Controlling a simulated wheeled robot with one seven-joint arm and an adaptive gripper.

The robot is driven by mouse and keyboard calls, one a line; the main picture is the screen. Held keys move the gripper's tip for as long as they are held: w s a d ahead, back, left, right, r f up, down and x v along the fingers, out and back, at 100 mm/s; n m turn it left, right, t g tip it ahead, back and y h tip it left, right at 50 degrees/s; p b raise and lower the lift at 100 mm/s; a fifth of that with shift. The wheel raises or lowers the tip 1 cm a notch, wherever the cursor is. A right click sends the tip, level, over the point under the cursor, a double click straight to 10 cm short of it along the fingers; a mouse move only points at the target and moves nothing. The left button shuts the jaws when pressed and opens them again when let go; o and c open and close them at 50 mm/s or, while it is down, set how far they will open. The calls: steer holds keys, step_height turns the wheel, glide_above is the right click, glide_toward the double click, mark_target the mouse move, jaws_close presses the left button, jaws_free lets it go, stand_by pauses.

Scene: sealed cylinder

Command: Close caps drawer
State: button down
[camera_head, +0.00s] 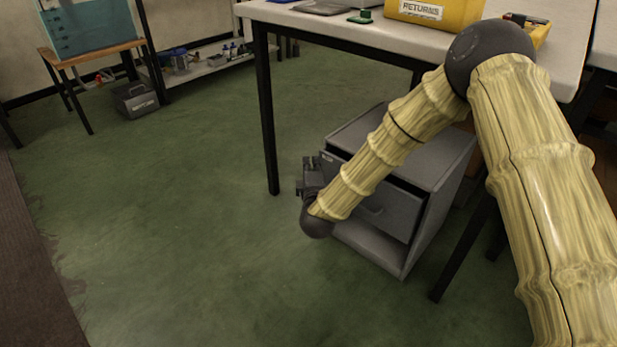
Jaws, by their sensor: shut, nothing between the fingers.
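A grey drawer cabinet (447,165) stands on the floor under the white table. A drawer front (398,212) with a pull handle shows on its near side, partly hidden behind my arm. No caps label can be read, and my arm hides how far the drawer stands out. Below the drawer front is a lower grey ledge or opening. My gripper (311,163) is beside the cabinet's left front corner. It is small and dark here, looks shut, and holds nothing visible. I cannot tell whether it touches the cabinet.
The white table (340,26) stands over the cabinet, with dark legs at left and right. A yellow returns bin (432,12) is on it. Green floor to the left is clear. A wooden stand with a teal tank (88,28) and a low shelf are at the back left.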

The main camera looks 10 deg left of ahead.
steer(key=shift+w+d+b, duration=0.5)
steer(key=shift+w+d, duration=0.15)
steer(key=shift+w, duration=0.25)
steer(key=shift+d+p, duration=0.1)
steer(key=shift+p, duration=0.5)
